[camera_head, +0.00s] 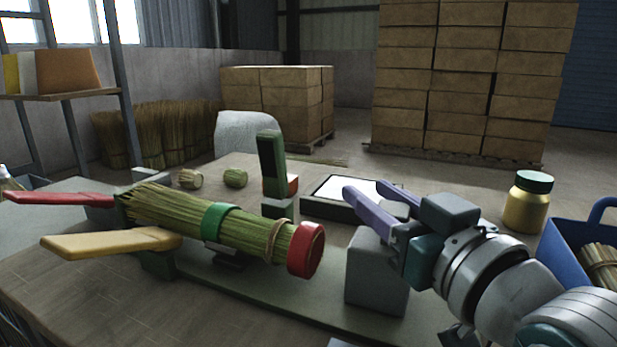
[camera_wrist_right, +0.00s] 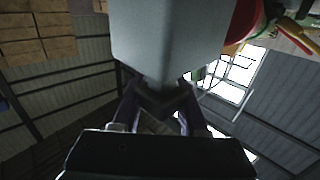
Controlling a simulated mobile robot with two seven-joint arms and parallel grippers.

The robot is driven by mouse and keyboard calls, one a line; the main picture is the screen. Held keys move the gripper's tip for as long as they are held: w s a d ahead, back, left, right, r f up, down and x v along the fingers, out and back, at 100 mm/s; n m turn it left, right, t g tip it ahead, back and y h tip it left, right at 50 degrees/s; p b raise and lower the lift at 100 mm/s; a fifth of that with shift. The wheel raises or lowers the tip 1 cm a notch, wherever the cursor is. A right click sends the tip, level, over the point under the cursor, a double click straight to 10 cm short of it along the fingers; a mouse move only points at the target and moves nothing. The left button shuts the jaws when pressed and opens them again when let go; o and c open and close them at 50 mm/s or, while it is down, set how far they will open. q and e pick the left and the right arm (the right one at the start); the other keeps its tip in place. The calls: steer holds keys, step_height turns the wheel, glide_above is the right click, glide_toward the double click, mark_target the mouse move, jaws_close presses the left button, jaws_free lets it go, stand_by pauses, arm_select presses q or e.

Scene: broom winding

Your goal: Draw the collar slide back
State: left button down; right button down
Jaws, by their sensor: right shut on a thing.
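A straw bundle (camera_head: 165,205) lies in the fixture, with a green band (camera_head: 214,221) around it. A red collar (camera_head: 306,250) sits at its right end. A grey block (camera_head: 377,272), which looks like the collar slide, stands apart from the collar, to its right. My right gripper (camera_head: 364,190), with purple fingers, is over the block's top. In the right wrist view, the gripper (camera_wrist_right: 162,100) is shut on a dark handle at the edge of the grey block (camera_wrist_right: 170,40); the fingers partly hide the handle. My left gripper is not in view.
Red (camera_head: 60,198) and yellow (camera_head: 110,242) levers stick out at the left. A dark green upright (camera_head: 271,165) and a black-framed tray (camera_head: 325,209) stand behind. A jar (camera_head: 527,205) and blue crate (camera_head: 570,245) are at the right.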

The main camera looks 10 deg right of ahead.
steer(key=shift+s+d+r, duration=0.1)
steer(key=shift+s+d, duration=0.5)
steer(key=shift+d, duration=0.3)
steer(key=shift+d+p, duration=0.1)
steer(key=shift+p, duration=0.25)
steer(key=c, duration=0.8)
jaws_free()
steer(key=shift+c, duration=0.2)
steer(key=o, duration=0.4)
steer(key=shift+s, duration=0.1)
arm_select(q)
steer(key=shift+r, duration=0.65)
